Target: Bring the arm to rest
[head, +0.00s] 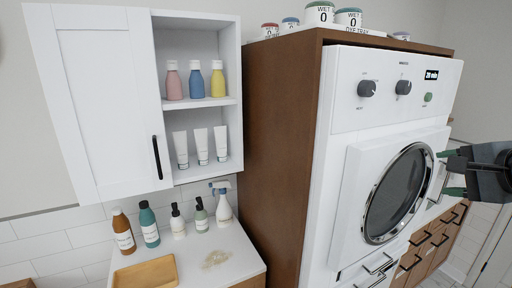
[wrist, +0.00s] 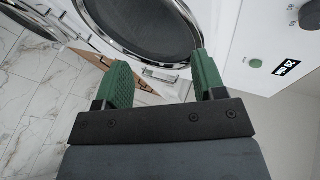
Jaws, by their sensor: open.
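My gripper (head: 447,172) is at the right edge of the head view, in front of the white dryer or washer (head: 345,150). In the wrist view my gripper (wrist: 160,80) shows two green fingers spread apart with nothing between them. The machine's round dark door (head: 398,193) is closed, and it also shows ahead of the fingers in the wrist view (wrist: 140,25). The fingers look apart from the machine's front, though the exact gap is hard to tell.
A brown cabinet side (head: 270,150) encloses the machine. A white wall cabinet (head: 95,100) has its door by open shelves of bottles and tubes. Several bottles and a wooden tray (head: 147,273) stand on the counter (head: 235,262). Marble floor (wrist: 35,95) is clear at left in the wrist view.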

